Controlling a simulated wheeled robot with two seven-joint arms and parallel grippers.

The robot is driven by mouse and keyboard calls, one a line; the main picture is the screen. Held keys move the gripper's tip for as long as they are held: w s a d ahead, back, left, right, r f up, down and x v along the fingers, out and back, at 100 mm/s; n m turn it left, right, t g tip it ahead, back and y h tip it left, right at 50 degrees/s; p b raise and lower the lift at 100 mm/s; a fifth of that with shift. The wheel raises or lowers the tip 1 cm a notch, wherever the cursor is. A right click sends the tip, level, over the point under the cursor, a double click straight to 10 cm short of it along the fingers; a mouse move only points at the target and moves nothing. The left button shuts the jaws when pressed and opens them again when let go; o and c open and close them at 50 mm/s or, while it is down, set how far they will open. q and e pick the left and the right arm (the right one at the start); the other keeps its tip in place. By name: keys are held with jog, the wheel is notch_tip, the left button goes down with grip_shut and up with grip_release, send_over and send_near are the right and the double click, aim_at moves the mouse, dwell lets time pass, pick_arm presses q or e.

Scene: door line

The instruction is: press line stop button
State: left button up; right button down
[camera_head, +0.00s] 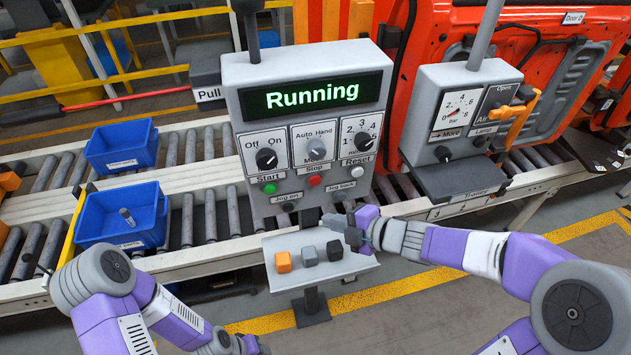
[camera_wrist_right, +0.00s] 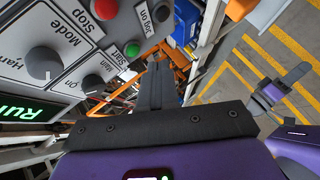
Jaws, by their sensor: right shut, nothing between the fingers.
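The grey control panel (camera_head: 232,80) stands upright ahead, its green display reading "Running". The red stop button (camera_head: 315,180) sits low in the middle of the panel under the "Stop" label. It also shows at the top of the right wrist view (camera_wrist_right: 104,9). My right gripper (camera_head: 332,221) is shut and empty, below and slightly right of the button, apart from it. Its closed fingers (camera_wrist_right: 157,85) point up the right wrist view, past the panel's lower edge. My left arm's end (camera_head: 230,343) is at the bottom edge, its fingers not clear.
A green start button (camera_head: 269,188) and a white reset button (camera_head: 338,170) flank the stop button, with dark knobs (camera_head: 266,159) above. A small shelf (camera_head: 340,268) with three blocks is below the panel. A gauge box (camera_head: 430,85) is to the right, blue bins (camera_head: 120,147) to the left.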

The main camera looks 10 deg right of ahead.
jog(key=shift+w, duration=0.1)
send_near(310, 185)
jog(key=a+f, duration=0.3)
jog(key=a, duration=0.1)
jog(key=shift+w+d+p, duration=0.15)
jog(key=shift+w+p, duration=0.4)
jog(key=shift+w, duration=0.6)
dwell(1.2)
jog(key=shift+w, duration=0.45)
jog(key=shift+w+r+p, duration=0.1)
jog(key=shift+w+p, duration=0.35)
jog(key=shift+w, duration=0.15)
dwell(0.6)
jog(key=shift+s, duration=0.1)
jog(key=shift+s+b, duration=0.3)
jog(key=shift+s, duration=0.65)
